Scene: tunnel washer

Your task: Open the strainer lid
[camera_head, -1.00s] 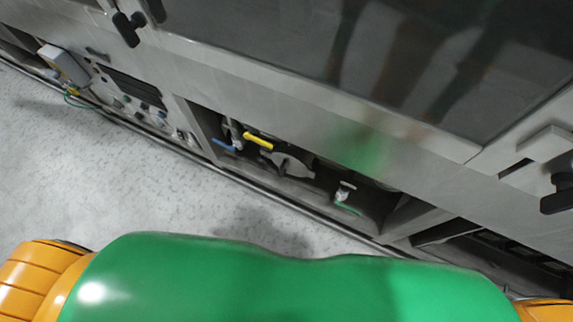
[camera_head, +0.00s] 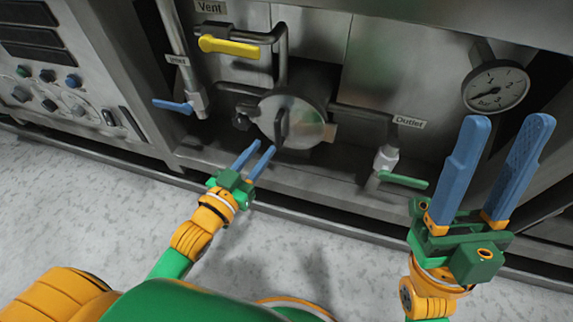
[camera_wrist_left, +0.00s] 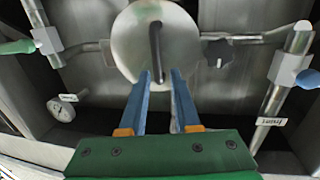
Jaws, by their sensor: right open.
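The strainer lid (camera_head: 305,122) is a round, closed metal disc with a dark bar handle (camera_head: 281,124) across its face, low in the machine's recess. The lid (camera_wrist_left: 180,48) fills the upper middle of the left wrist view, with its handle (camera_wrist_left: 155,50) upright. A black star knob (camera_wrist_left: 218,53) sits beside the lid. My left gripper (camera_head: 258,150) is open, its blue fingers pointing at the lid, just short of the handle. My right gripper (camera_head: 510,122) is open and empty at the right.
A yellow vent lever (camera_head: 230,47) is above left, a blue inlet lever (camera_head: 172,105) at left, and a green outlet lever (camera_head: 403,180) at lower right of the lid. A pressure gauge (camera_head: 496,88) is near my right gripper. The recess has a low front sill.

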